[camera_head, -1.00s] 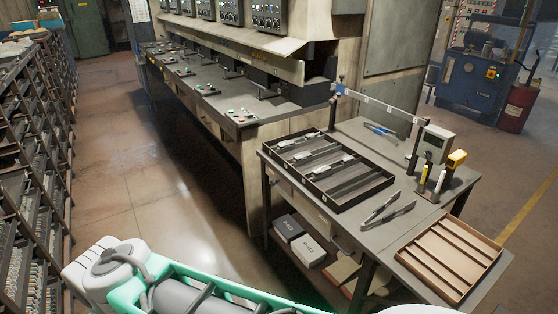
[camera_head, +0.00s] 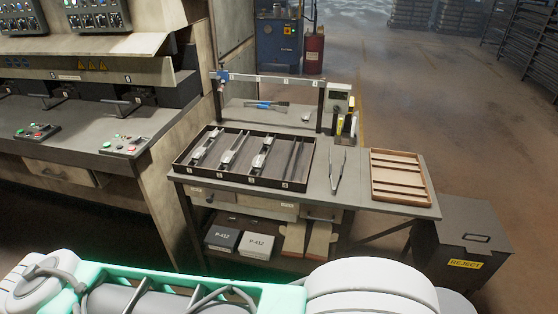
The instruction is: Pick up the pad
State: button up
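A dark slotted tray (camera_head: 296,184) lies on the grey worktable (camera_head: 350,195). Its left compartments hold slim metal pieces with pale parts on them: one on the left (camera_head: 206,150), one in the middle (camera_head: 231,150) and one farther right (camera_head: 261,156). The rightmost part of the tray looks empty of such pieces. Which of these is the pad, I cannot tell. A small pale object (camera_head: 306,115) lies on the table behind the tray. My arm crosses the bottom of the view, well in front of the table. My gripper is out of view.
Tongs (camera_head: 339,172) lie between the dark tray and a wooden slotted tray (camera_head: 399,158). A rail (camera_head: 270,79) spans the table's back. Boxes (camera_head: 257,245) sit on the lower shelf. A reject bin (camera_head: 470,243) stands right. A press bench (camera_head: 75,125) stands left.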

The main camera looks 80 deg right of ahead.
aim_at(258, 162)
jog(key=z, duration=0.95)
jog(key=i, duration=0.9)
jog(key=z, duration=0.9)
